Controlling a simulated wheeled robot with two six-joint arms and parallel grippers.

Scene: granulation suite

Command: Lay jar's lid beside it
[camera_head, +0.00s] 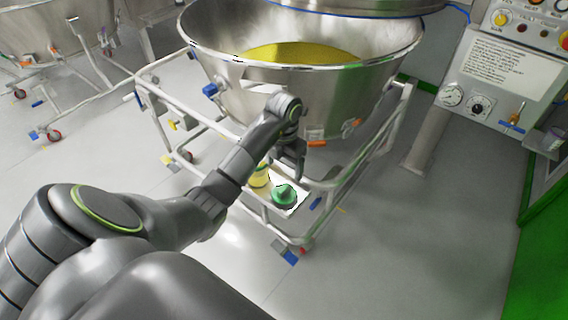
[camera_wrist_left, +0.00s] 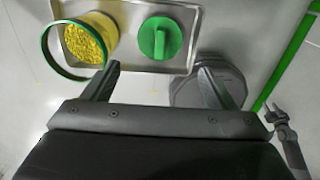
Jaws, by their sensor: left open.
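The jar (camera_wrist_left: 86,42) stands open on a small metal tray (camera_wrist_left: 183,66), full of yellow granules, with a green rim. It also shows in the head view (camera_head: 259,178), partly behind my arm. The green lid (camera_wrist_left: 160,38), with a raised grip bar, lies on the tray to the right of the jar, apart from it. The lid also shows in the head view (camera_head: 284,198). My left gripper (camera_wrist_left: 158,78) is open and empty, its fingers spread on either side of the lid's line. In the head view the gripper (camera_head: 298,172) hangs just above the lid.
A large steel bowl (camera_head: 225,100) with yellow powder sits on a tubular wheeled frame (camera_head: 260,212) around the tray. A control panel (camera_head: 508,75) stands at the right. Floor is clear at the front right. A dark jointed part (camera_wrist_left: 283,128) at the wrist view's right edge is unclear.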

